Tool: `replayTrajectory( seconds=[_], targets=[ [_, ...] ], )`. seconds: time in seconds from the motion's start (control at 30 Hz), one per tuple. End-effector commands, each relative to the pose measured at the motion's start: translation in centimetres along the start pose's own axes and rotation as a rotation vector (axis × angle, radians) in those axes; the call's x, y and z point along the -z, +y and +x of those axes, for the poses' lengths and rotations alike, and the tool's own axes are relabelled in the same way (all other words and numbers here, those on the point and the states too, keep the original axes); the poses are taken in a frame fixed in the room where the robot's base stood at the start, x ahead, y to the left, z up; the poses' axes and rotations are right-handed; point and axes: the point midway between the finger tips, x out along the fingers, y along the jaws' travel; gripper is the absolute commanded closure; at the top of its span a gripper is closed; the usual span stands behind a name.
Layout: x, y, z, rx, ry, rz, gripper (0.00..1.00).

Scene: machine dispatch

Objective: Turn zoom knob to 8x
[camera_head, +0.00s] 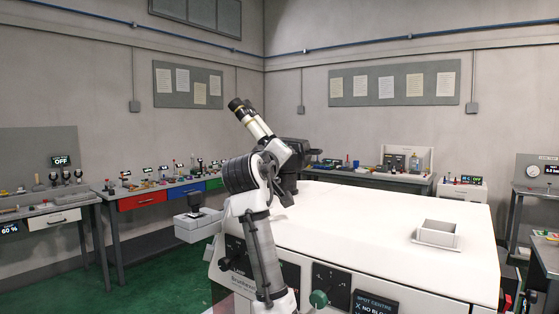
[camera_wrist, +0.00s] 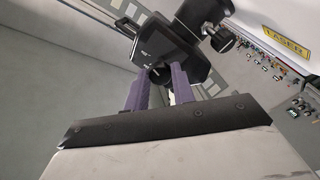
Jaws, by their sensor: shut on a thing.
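The microscope (camera_head: 252,118) stands on the white machine, with two eyepieces pointing up and left; its dark body is partly hidden by my arm. In the wrist view, the black microscope body (camera_wrist: 155,48) is above my gripper (camera_wrist: 160,86). My two purple fingers stand on either side of a dark round knob (camera_wrist: 160,75) on that body, and my gripper is shut on it. I take it for the zoom knob; its scale is too small to read. In the head view, my arm hides the fingers and the knob.
The white machine top (camera_head: 380,215) is wide and mostly clear, with a square open tray (camera_head: 437,234) at right. A green knob (camera_head: 318,299) sits on its front. Another black knob (camera_wrist: 222,40) is beside the body. Benches line the walls.

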Motion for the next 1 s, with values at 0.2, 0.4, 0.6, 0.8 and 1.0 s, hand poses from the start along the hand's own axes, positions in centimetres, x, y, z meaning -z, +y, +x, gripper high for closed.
replayTrajectory(
  seconds=[0.2,0.4,0.6,0.8,1.0],
  targets=[
    [0.06,-0.03,-0.03,0.000,0.001,-0.015,0.98],
    [0.06,-0.04,-0.03,0.000,0.001,-0.015,0.98],
    [0.05,-0.03,-0.03,0.000,0.001,-0.014,0.57],
    [0.03,-0.02,-0.02,0.000,0.000,-0.013,0.53],
    [-0.05,-0.13,-0.58,-0.001,0.001,-0.013,0.53]
  ],
)
